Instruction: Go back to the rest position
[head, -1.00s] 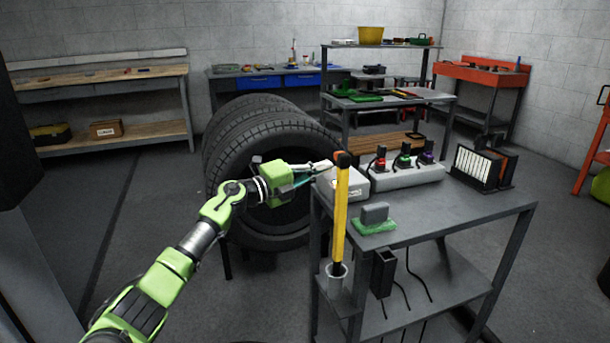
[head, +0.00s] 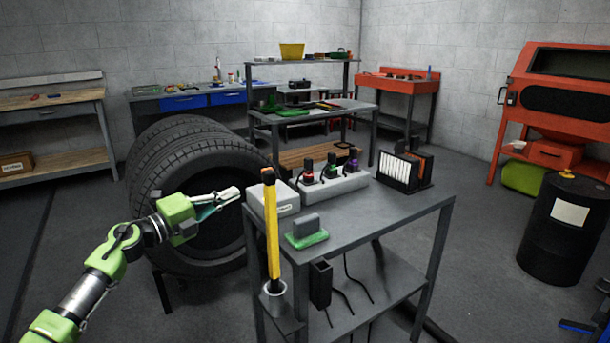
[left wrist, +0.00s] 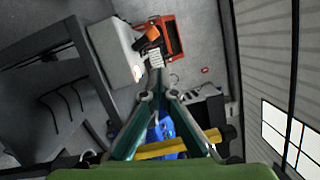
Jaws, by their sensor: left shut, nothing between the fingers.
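My left gripper (head: 226,197) is shut and empty in the head view. It is held in the air in front of the tyres (head: 190,200), to the left of the yellow bar (head: 272,225) that stands upright in a holder at the cart's left front corner. The gripper looks close to the bar's upper part, with a small gap between them in the picture. In the left wrist view its fingers (left wrist: 157,85) converge to a shut tip. My right gripper is in neither view.
The grey cart (head: 375,220) carries a white box (head: 272,197), a charger strip (head: 335,187), a green-based block (head: 306,231) and a slotted black unit (head: 403,172). A black drum (head: 565,230) and a red cabinet (head: 560,110) stand at right. Open floor lies between cart and drum.

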